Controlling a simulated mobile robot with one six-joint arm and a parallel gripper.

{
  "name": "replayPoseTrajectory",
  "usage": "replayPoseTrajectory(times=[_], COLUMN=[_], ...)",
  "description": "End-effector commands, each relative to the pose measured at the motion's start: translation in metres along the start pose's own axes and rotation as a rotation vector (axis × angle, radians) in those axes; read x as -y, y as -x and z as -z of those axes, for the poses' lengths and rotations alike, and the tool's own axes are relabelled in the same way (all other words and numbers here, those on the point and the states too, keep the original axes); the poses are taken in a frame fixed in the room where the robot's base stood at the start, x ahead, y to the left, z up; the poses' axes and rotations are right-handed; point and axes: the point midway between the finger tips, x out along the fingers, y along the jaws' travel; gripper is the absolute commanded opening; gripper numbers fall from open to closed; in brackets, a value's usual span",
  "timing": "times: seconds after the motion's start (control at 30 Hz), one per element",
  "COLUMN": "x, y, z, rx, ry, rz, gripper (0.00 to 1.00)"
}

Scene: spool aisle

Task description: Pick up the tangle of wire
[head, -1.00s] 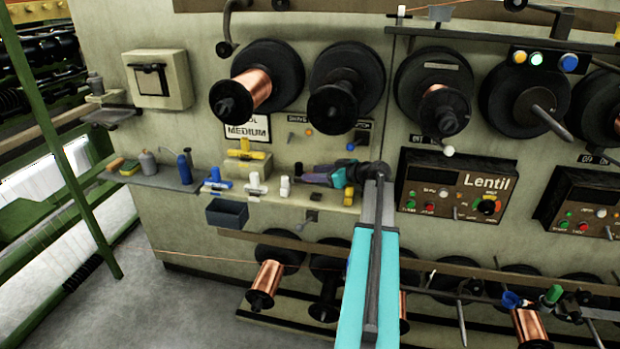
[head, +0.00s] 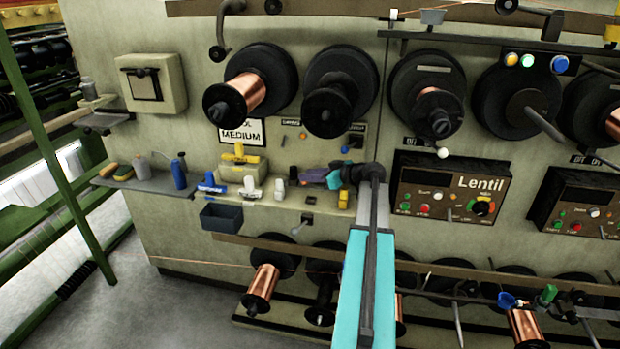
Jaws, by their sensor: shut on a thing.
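My gripper (head: 312,177) is at the end of my teal arm, in front of the cream ledge on the machine front in the head view. It is seen small and partly from behind, beside the white and yellow pieces on the ledge. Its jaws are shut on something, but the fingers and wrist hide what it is. I cannot make out a tangle of wire anywhere in this view.
Black spools (head: 340,91) jut out above my gripper. The Lentil control box (head: 447,197) is at right. Bare floor (head: 150,300) lies at lower left.

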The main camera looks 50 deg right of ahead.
Motion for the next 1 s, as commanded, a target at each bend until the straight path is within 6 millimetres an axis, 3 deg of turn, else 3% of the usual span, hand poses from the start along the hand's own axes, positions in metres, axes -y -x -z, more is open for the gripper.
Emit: replayPoseTrajectory(times=[0.37,1.0], x=[0.000,0.070], y=[0.010,0.045], z=[0.028,0.021], rx=[-0.001,0.000], ry=[0.001,0.001], rz=[0.000,0.000], gripper=[0.03,0.03])
